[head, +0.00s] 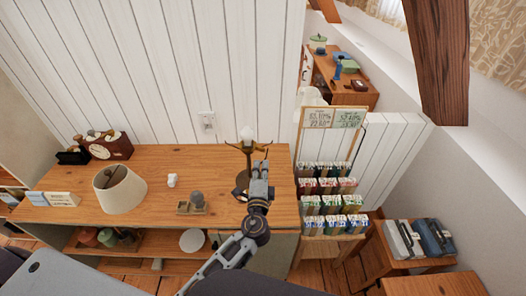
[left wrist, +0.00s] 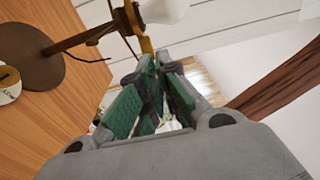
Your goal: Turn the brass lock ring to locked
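A lamp with no shade stands at the right end of the desk, with a white bulb (head: 246,133) on top. Brass arms (head: 236,147) spread to either side below the bulb; I take these for the lock ring's tabs. In the left wrist view, a brass arm (left wrist: 134,18) runs down to the fingertips. My left gripper (head: 260,166) is at the right-hand brass arm; its green-padded fingers (left wrist: 160,64) converge at the brass end. Whether they grip it is unclear. The lamp's round base (left wrist: 28,62) and dark stem (left wrist: 78,40) also show. My right gripper is out of view.
A cream lampshade (head: 119,189) sits on the wooden desk (head: 150,222). A small tray with a grey item (head: 196,203) and a white object (head: 172,180) lie between shade and lamp. A packet rack (head: 331,201) stands right of the desk. The white plank wall is close behind.

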